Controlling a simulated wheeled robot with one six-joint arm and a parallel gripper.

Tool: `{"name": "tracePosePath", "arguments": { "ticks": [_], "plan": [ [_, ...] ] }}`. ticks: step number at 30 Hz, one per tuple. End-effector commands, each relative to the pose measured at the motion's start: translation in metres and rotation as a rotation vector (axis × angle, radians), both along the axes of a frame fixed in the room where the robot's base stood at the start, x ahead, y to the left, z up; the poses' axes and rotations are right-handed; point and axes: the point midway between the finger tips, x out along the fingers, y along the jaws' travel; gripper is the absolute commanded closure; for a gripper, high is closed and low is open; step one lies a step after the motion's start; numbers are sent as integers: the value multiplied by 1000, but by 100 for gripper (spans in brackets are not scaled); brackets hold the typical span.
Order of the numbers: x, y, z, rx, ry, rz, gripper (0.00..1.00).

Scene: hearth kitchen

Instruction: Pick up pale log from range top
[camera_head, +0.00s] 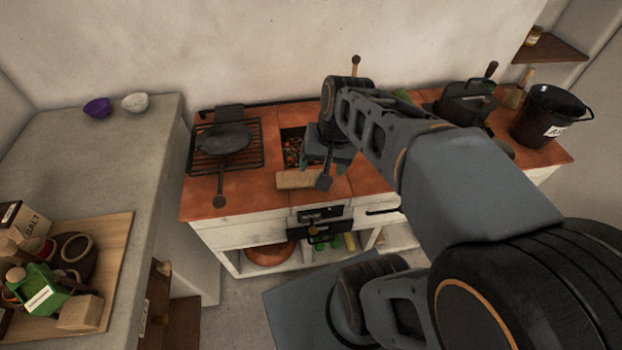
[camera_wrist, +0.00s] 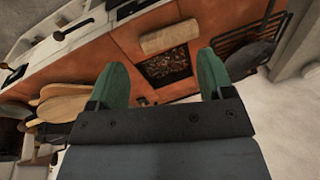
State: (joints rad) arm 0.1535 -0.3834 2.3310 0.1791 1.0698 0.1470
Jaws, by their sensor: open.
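The pale log (camera_head: 297,180) lies on the terracotta range top (camera_head: 240,195), in front of the dark ember opening (camera_head: 292,146) and near the front edge. In the wrist view the log (camera_wrist: 169,37) lies crosswise just beyond the ember opening (camera_wrist: 167,68). My gripper (camera_wrist: 162,80) is open and empty, with its two green fingers spread apart. The fingers sit above the range top with the ember opening between and beyond them, apart from the log. In the head view my arm partly covers the range behind the log, and the gripper (camera_head: 325,165) shows only partly.
A skillet (camera_head: 223,138) rests on a grate left of the embers. A dark pot (camera_head: 466,103) and a black bucket (camera_head: 548,115) stand to the right. A wooden board (camera_head: 118,262) with a salt box and pots lies on the left counter.

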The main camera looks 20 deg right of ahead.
Motion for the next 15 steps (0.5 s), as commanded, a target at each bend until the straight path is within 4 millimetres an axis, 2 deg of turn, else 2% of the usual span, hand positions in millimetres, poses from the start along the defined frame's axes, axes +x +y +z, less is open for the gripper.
{"name": "tracePosePath", "arguments": {
  "ticks": [1, 3, 5, 9, 15],
  "plan": [
    [12, -11, -40, 79, 76, -126, 21],
    [30, -24, -67, 212, 182, -314, 14],
    [45, -39, -88, 330, 267, -467, 9],
    [76, -84, -133, 602, 446, -766, 9],
    [99, -151, -181, 927, 625, -1025, 9]
  ]
}}
